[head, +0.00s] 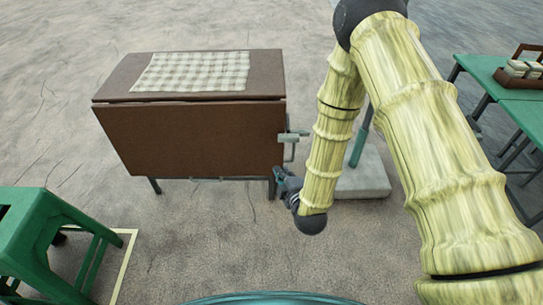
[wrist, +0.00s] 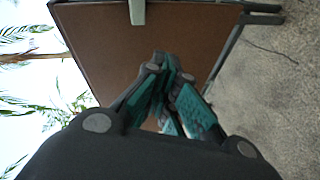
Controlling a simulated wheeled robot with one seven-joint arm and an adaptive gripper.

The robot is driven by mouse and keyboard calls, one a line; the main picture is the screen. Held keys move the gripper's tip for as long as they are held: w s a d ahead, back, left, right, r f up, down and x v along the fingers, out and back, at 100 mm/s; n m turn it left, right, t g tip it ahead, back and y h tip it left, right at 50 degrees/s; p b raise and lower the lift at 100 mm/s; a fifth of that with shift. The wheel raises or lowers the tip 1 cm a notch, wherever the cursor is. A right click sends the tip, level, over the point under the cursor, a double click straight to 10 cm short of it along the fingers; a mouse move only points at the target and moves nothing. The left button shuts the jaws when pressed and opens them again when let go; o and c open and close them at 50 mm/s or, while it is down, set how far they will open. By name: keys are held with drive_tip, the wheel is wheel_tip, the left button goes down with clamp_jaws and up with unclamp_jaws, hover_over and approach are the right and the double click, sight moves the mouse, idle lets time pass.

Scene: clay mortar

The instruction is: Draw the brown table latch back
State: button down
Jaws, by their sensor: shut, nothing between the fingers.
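The brown table (head: 190,138) stands left of centre in the head view, its large side panel hanging down at the front. The latch (head: 291,137), a pale grey-green piece, sticks out at the table's right edge. A pale piece that looks like the latch shows at the top of the wrist view (wrist: 137,12), against the brown panel (wrist: 110,45). My gripper (head: 279,175) is just below the latch and apart from it, near the table's lower right corner. In the wrist view its teal-padded fingers (wrist: 172,100) are close together with nothing held.
A checked cloth (head: 192,71) lies on the tabletop. A green stool (head: 45,240) stands at lower left. A pale block with a green post (head: 362,180) stands right of the table, behind my arm. Green tables (head: 510,85) are at right. Open floor lies in front.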

sight(289, 138)
drive_tip(key=shift+w+a+r+n+t+y+b, duration=0.1)
drive_tip(key=shift+w+a+n+t+y+b, duration=0.2)
drive_tip(key=shift+w+a+n+t+b, duration=0.8)
drive_tip(key=shift+w+a+r+n+t+y+b, duration=0.1)
drive_tip(key=shift+w+a+n+t+y+b, duration=0.2)
drive_tip(key=shift+w+a+n+b, duration=0.85)
drive_tip(key=shift+s+d+m+b, duration=0.25)
drive_tip(key=shift+s+m+b, duration=0.1)
drive_tip(key=shift+m, duration=0.1)
drive_tip(key=b+x, duration=0.1)
drive_tip(key=x, duration=0.5)
drive_tip(key=b+x, duration=0.1)
drive_tip(key=x, duration=0.3)
drive_tip(key=shift+d+f+b, duration=0.1)
drive_tip(key=shift+d+b, duration=0.2)
drive_tip(key=shift+b, duration=0.05)
drive_tip(key=shift+d+b, duration=0.45)
drive_tip(key=shift+d, duration=1.25)
